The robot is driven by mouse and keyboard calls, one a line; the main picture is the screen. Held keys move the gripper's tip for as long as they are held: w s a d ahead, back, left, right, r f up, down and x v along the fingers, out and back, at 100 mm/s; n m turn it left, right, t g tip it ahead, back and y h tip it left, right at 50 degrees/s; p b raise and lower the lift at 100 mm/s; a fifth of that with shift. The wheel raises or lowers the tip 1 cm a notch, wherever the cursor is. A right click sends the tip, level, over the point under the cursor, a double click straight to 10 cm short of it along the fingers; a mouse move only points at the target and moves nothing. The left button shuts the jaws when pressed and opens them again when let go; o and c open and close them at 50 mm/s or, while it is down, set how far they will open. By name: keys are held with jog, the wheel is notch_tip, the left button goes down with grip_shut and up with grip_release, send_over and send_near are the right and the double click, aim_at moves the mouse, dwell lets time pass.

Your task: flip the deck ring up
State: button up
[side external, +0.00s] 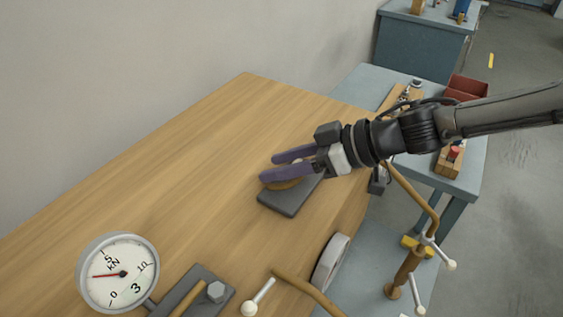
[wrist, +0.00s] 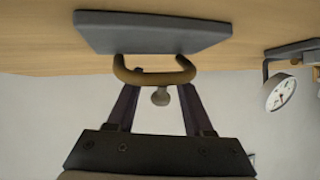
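The deck ring (side external: 285,184) is a brass-brown loop on a dark grey base plate (side external: 291,201) lying on the wooden table. In the side external view it is mostly hidden by my fingers. In the wrist view the ring (wrist: 155,77) shows as a U-shaped loop against the grey plate (wrist: 150,36). My gripper (side external: 268,168) has two purple fingers, spread apart, over the ring. In the wrist view the fingers of my gripper (wrist: 158,90) reach up to the ring's two sides; I cannot tell if they touch it.
A round dial gauge (side external: 119,272) and a dark block with a bolt (side external: 190,292) stand at the front left. A brown bar with a pale-knobbed handle (side external: 305,290) lies at the front edge. A blue-grey bench (side external: 465,170) stands behind. The table's left and far parts are clear.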

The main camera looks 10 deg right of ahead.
jog(key=v, duration=1.3)
jog(key=shift+s+d+r, duration=0.2)
jog(key=shift+d+r, duration=0.05)
